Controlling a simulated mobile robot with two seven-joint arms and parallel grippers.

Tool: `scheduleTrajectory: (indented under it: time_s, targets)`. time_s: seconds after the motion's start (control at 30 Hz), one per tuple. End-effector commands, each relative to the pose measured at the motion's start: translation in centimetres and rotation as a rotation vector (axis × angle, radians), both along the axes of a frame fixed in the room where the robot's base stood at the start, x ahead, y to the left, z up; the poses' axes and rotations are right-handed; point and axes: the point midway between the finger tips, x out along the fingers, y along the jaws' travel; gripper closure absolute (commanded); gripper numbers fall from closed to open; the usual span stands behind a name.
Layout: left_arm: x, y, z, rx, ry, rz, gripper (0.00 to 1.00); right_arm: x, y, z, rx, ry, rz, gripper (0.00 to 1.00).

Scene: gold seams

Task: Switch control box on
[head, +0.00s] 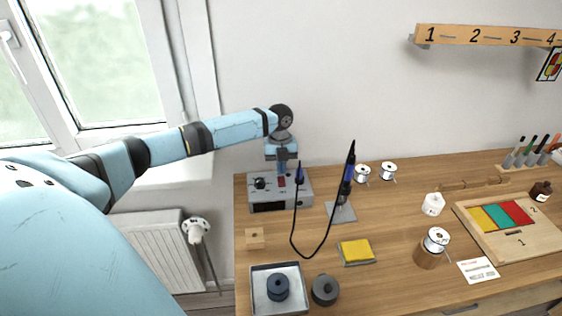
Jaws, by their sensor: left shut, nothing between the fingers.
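The control box (293,199) is a grey unit at the back left of the wooden table. It has a black knob (260,183) on its left and a small red switch (281,182) near its middle. My left arm comes in from the left, and my left gripper (282,173) points down right over the red switch. It is shut and empty. I cannot tell whether its tips touch the switch. My right gripper is not in view.
A metal tray (254,291), a yellow sponge (355,250) and a wooden block (254,238) lie nearer. A numbered shelf (480,36) hangs at upper right.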

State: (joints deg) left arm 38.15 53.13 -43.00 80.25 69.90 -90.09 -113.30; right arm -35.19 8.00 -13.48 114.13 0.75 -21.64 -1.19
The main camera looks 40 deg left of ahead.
Motion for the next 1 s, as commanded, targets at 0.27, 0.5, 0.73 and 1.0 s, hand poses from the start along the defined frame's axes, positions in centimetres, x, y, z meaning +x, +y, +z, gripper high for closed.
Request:
scheduleTrajectory:
  time_s: [0.27, 0.5, 0.73, 1.0]
  targets:
    - [0.0, 0.0, -0.5, 0.0, 0.0, 0.0, 1.0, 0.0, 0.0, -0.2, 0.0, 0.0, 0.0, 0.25]
    - [0.0, 0.0, -0.8, 0.0, 0.0, 0.0, 1.0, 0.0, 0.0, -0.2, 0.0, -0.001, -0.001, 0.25]
    - [0.0, 0.0, -1.2, 0.0, 0.0, 0.0, 1.0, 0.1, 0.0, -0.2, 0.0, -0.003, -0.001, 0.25]
    - [0.0, 0.0, -1.6, 0.0, 0.0, 0.0, 1.0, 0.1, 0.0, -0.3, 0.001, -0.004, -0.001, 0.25]
